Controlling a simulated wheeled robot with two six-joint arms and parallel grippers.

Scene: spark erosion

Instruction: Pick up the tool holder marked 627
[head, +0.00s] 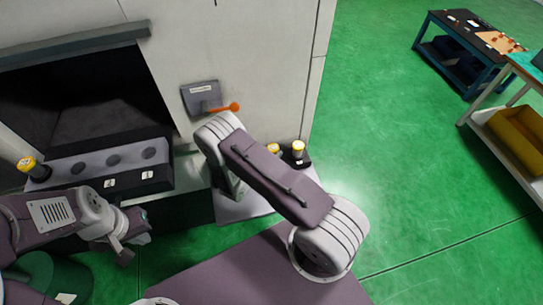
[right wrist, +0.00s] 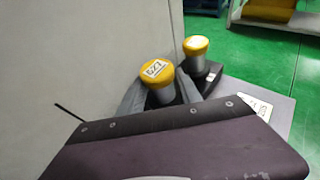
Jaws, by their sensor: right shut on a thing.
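In the head view my right arm hides the gripper, and a yellow cap (head: 273,148) peeks out just behind the arm. A second yellow-capped holder (head: 298,150) stands right beside it in a dark base; it also shows in the right wrist view (right wrist: 197,50). My left gripper (head: 130,240) is empty, with its jaws unclear.
A dark rack with round sockets (head: 115,160) sits before the machine opening, with another yellow-capped holder (head: 32,168) at its left end. An orange handle (head: 225,107) juts from the machine wall. Green floor is free at right, before a shelf with a yellow bin (head: 515,140).

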